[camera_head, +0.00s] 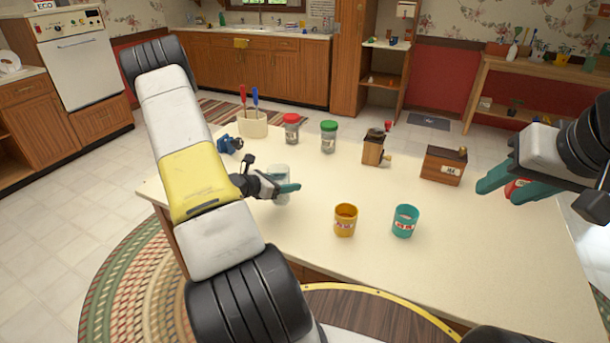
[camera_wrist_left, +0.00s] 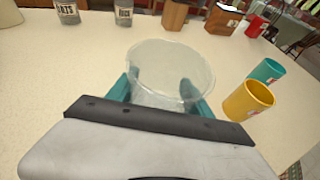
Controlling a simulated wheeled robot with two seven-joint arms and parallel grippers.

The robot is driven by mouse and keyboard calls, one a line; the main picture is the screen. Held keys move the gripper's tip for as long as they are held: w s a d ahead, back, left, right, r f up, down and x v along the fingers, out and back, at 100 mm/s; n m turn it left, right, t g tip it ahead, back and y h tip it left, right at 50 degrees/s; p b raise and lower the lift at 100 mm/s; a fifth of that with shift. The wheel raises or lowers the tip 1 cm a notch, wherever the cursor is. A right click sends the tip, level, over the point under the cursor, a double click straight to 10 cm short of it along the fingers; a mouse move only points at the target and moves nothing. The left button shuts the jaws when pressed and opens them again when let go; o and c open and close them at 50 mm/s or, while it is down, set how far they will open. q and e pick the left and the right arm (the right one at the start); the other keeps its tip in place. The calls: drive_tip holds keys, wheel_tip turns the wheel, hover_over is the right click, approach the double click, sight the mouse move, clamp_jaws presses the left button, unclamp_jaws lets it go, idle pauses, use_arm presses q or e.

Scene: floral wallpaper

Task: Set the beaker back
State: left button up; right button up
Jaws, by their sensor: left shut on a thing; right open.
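A clear beaker (camera_head: 279,174) is at the left part of the cream table (camera_head: 310,262). My left gripper (camera_head: 284,190) is shut on it, with teal fingers on either side of the glass. In the left wrist view the beaker (camera_wrist_left: 168,75) appears upright, its open rim facing the camera. I cannot tell whether its base touches the table. My right gripper (camera_head: 502,185) is open at the right edge of the table, near a red object (camera_head: 516,187) that it partly hides.
A yellow cup (camera_head: 345,220) and a teal cup (camera_head: 404,221) stand right of the beaker. Behind are a utensil holder (camera_head: 252,125), a red-lidded jar (camera_head: 291,129), a green-lidded jar (camera_head: 329,137), a grinder (camera_head: 375,148) and a wooden box (camera_head: 444,165). A blue item (camera_head: 230,144) lies left.

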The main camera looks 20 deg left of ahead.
use_arm(q)
drive_tip(key=shift+w+a+f, duration=0.1)
drive_tip(key=shift+w+f, duration=0.15)
drive_tip(key=shift+f, duration=0.35)
drive_tip(key=shift+w+a+f, duration=0.1)
drive_tip(key=shift+w+f, duration=0.2)
drive_tip(key=shift+f, duration=0.3)
drive_tip(key=shift+w+f, duration=0.25)
drive_tip(key=shift+f, duration=0.35)
drive_tip(key=shift+f, duration=0.1)
drive_tip(key=o, duration=1.7)
drive_tip(key=shift+f, duration=0.1)
drive_tip(key=shift+s+a+r, duration=0.1)
drive_tip(key=shift+r, duration=0.15)
drive_tip(key=v, duration=1.1)
drive_tip(key=shift+s+a+r, duration=0.1)
drive_tip(key=shift+s+a, duration=0.1)
drive_tip(key=shift+s, duration=0.15)
